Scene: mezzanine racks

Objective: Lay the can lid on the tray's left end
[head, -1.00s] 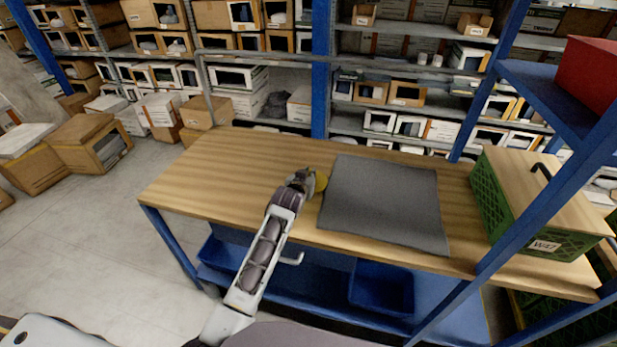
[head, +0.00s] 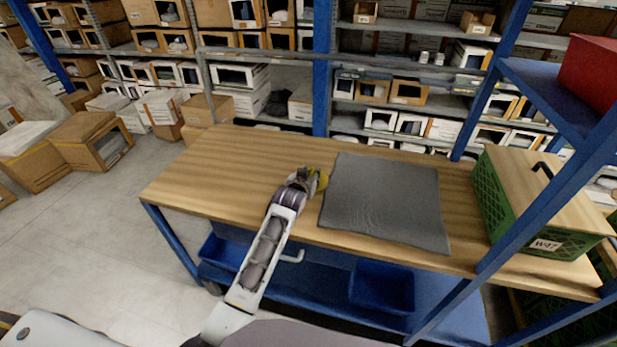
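The tray (head: 388,205) is a flat dark grey rectangle on the wooden workbench, and its surface looks bare. My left gripper (head: 313,181) is low over the bench at the tray's left edge. A small yellow round piece, which looks like the can lid (head: 323,180), shows at its fingertips, beside the tray's left edge. The fingers partly hide the lid. The view is too small to tell whether the fingers grip it or only touch it. My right gripper is not in view.
A green crate (head: 488,208) with a wooden top and a black handle stands at the bench's right end. A blue rack post crosses in front of it. A red box (head: 590,75) sits on a blue shelf above. The bench's left part (head: 225,170) is clear.

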